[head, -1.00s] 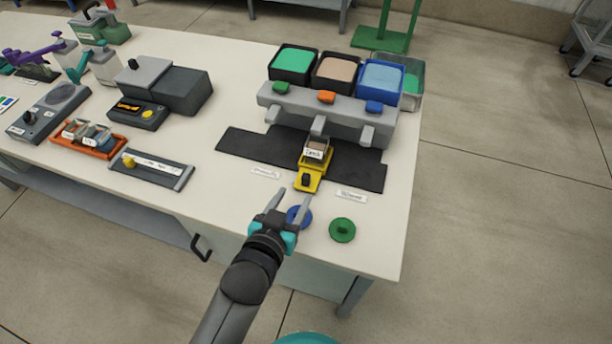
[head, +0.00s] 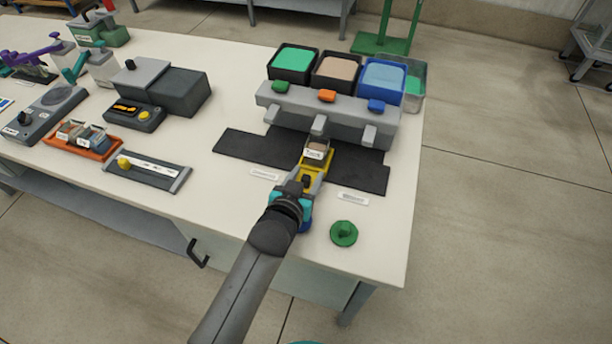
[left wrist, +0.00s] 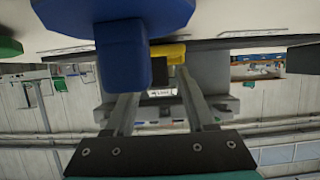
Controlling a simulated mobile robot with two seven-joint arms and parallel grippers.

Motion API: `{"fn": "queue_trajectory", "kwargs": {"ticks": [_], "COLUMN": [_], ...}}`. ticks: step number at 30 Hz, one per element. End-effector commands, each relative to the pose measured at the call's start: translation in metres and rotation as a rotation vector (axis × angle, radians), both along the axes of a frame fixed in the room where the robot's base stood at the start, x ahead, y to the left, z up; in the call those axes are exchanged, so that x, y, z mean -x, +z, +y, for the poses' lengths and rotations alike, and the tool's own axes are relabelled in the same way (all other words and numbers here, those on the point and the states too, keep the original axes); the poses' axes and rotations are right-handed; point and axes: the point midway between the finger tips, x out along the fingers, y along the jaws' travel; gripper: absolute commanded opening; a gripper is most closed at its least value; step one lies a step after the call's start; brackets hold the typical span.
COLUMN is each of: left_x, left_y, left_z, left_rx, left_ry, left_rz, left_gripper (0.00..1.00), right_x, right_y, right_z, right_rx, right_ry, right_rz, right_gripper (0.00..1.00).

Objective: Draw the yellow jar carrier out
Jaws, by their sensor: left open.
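The yellow jar carrier (head: 315,170) lies on the black mat in front of the grey dispenser block, with a small labelled jar (head: 317,150) at its far end. My left gripper (head: 306,184) is open at the carrier's near end, its fingers about the dark knob there. Whether they touch it I cannot tell. In the left wrist view the carrier's yellow edge (left wrist: 168,52) shows beyond the open fingers (left wrist: 155,95). The blue knob (left wrist: 122,50) fills the near part of that view; in the head view it is mostly hidden under my gripper. My right gripper is out of view.
The grey dispenser block (head: 290,108) carries green, tan and blue bins. The black mat (head: 250,147) lies under the carrier. A green round knob (head: 343,233) stands right of my arm. An orange tray (head: 82,140) and a slider panel (head: 147,171) stand left. The front table strip between is clear.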

Motion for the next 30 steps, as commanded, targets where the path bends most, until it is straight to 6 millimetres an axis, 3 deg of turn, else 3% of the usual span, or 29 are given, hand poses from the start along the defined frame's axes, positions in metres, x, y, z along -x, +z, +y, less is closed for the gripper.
{"fn": "queue_trajectory", "kwargs": {"ticks": [2, 16, 30], "left_x": [0.0, 0.0003, 0.0004], "left_y": [0.0002, 0.0002, -0.0001], "left_z": [0.0, 0.0002, 0.0003], "left_rx": [0.0, 0.0, 0.0], "left_ry": [0.0, 0.0, 0.0], "left_rz": [0.0, 0.0, 0.0], "left_gripper": [0.52, 0.0, 0.0], "right_x": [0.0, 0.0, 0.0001], "right_y": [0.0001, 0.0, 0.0], "right_z": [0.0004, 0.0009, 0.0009], "right_rx": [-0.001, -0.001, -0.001], "right_ry": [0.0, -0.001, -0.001], "right_rz": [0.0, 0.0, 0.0], "right_gripper": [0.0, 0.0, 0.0]}}
